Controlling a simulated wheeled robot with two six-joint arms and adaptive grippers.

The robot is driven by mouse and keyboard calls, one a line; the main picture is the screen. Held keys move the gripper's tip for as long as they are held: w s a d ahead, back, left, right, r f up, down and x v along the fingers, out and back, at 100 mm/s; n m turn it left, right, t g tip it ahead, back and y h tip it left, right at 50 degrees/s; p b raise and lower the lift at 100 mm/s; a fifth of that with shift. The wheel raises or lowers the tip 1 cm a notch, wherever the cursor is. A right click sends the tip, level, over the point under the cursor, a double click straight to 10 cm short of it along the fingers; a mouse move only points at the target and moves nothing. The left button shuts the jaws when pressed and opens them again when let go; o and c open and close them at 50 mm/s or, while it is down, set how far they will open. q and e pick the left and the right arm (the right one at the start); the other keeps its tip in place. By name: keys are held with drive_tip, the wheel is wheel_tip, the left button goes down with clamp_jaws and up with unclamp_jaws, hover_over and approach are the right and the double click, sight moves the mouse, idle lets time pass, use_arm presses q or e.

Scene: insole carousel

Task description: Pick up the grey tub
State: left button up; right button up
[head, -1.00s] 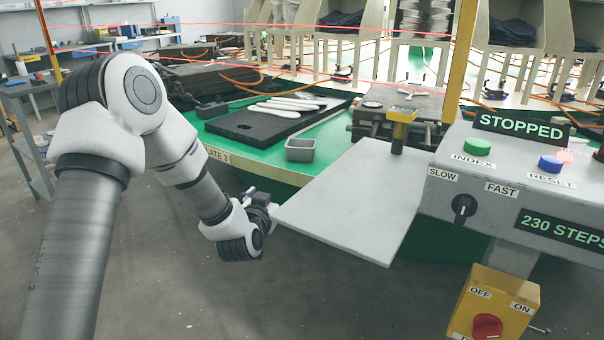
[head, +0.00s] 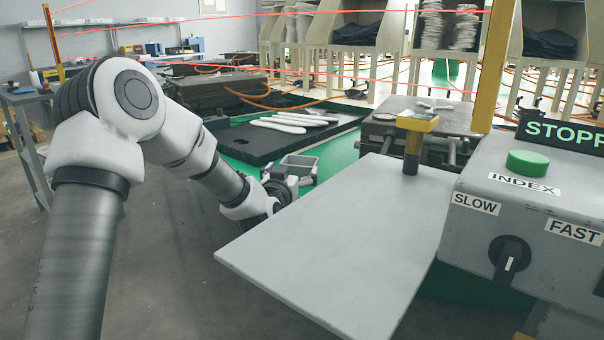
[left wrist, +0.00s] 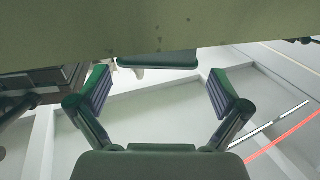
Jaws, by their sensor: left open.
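The grey tub (head: 299,161) is a small open box on the green carousel top, beside the black tray, in the head view. My left gripper (head: 293,182) is open right at the near side of the tub and partly covers its lower part. In the left wrist view the two fingers (left wrist: 160,92) are spread apart. A dark greenish block (left wrist: 158,60) shows between and beyond them against the green surface; it is probably the tub. I cannot tell whether the fingers touch it. My right gripper is not in view.
A grey sloping panel (head: 345,235) lies just right of my left gripper. A black tray (head: 255,140) with white insoles is behind. A yellow-topped post (head: 415,135) and the control box (head: 535,205) stand to the right. Open floor lies at the lower left.

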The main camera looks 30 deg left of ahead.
sight(296, 166)
use_arm(q)
drive_tip(key=b+x, duration=0.1)
drive_tip(key=x, duration=0.3)
drive_tip(key=shift+w+d+f, duration=0.1)
drive_tip(key=shift+f, duration=0.05)
drive_tip(key=c, duration=0.9)
